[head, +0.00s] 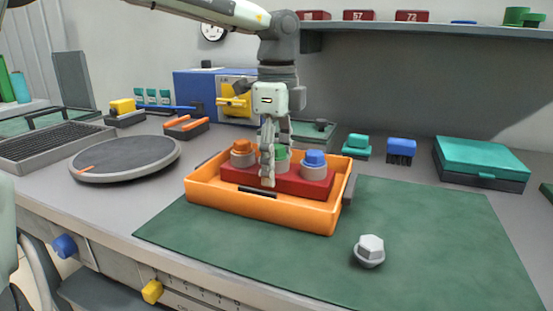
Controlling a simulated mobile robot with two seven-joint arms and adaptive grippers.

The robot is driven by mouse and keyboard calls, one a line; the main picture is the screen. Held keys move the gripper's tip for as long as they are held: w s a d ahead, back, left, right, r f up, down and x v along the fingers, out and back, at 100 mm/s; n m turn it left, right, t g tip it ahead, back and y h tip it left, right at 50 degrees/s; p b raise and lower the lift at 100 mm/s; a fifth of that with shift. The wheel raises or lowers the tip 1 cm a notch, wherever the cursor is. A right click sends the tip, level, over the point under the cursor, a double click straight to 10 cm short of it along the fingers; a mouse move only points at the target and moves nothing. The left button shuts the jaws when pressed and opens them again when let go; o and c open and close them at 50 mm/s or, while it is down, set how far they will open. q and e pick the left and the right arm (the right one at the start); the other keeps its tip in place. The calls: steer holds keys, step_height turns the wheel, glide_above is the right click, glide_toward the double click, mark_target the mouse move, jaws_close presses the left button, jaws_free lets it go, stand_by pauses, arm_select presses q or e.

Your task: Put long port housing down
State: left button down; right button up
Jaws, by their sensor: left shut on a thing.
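The long port housing (309,187) is a long red block with three round grey ports, capped orange (241,147), green (281,154) and blue (314,158). It is inside the orange tray (300,217), level with the rim; I cannot tell whether it touches the tray floor. My left gripper (268,172) points straight down and is shut on the housing around its middle, with a finger in front of its near side. This finger partly hides the green cap. My right gripper is not in view.
The tray sits on a green mat (440,225). A grey-white hex-headed part (369,250) lies on the mat at front right. A round grey turntable (125,160) is to the left. A teal box (482,160) and small blocks stand behind. The mat's right side is clear.

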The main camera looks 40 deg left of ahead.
arm_select(q)
steer(key=shift+w, duration=0.1)
steer(key=shift+c, duration=2.3)
jaws_free()
step_height(320, 180, up, 12)
steer(key=shift+r, duration=0.1)
steer(key=shift+s, duration=0.2)
